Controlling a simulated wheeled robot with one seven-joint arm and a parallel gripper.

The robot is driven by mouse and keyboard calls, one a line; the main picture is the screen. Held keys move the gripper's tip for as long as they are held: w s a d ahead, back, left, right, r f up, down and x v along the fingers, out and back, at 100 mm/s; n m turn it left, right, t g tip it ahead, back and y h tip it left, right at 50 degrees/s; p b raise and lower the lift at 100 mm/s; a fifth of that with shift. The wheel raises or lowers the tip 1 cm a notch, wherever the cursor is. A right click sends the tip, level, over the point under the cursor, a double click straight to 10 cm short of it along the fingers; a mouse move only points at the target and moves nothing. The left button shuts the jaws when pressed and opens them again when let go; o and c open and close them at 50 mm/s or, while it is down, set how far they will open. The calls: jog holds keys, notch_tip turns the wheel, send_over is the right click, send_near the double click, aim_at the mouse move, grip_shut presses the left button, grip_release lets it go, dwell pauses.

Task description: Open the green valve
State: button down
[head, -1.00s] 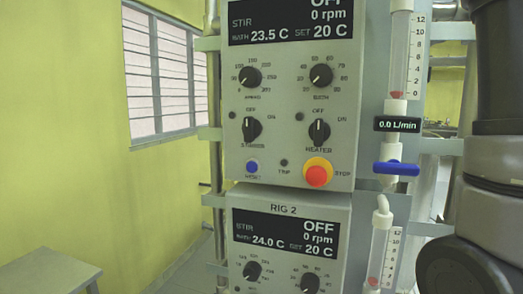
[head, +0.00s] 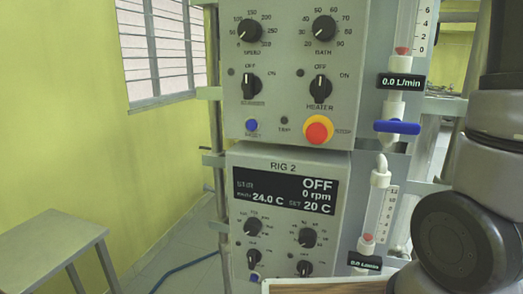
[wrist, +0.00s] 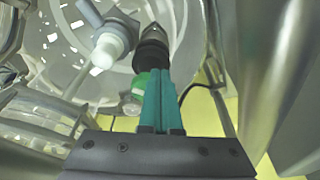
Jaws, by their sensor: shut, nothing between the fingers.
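A green part (wrist: 140,86), which looks like the green valve, shows in the wrist view just left of and behind my fingers. My fingers partly hide it, and I cannot tell its handle's angle or whether they touch. My gripper (wrist: 159,74) has its teal fingers together, with nothing between them. In the wrist view, the tips lie just below a dark fitting (wrist: 152,50) under the glass vessel. The head view shows neither the green valve nor my gripper, only my arm at the right.
Clear glass (wrist: 75,30) and a white fitting (wrist: 112,45) crowd the wrist view, with metal posts at both sides. The head view shows a control panel (head: 275,100), the RIG 2 panel (head: 285,165), a blue valve handle (head: 397,127) and a grey table (head: 45,250).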

jog(key=shift+w+d, duration=0.2)
jog(key=shift+d, duration=0.15)
dwell(0.3)
jog(key=shift+w+d, duration=0.7)
jog(key=shift+w, duration=0.05)
dwell(0.4)
jog(key=shift+d, duration=0.15)
jog(key=w+a+v, duration=0.1)
jog(key=v, duration=0.4)
jog(key=shift+s+d+r, duration=0.15)
jog(key=shift+d+r, duration=0.15)
jog(key=shift+r, duration=0.25)
jog(key=shift+s, duration=0.1)
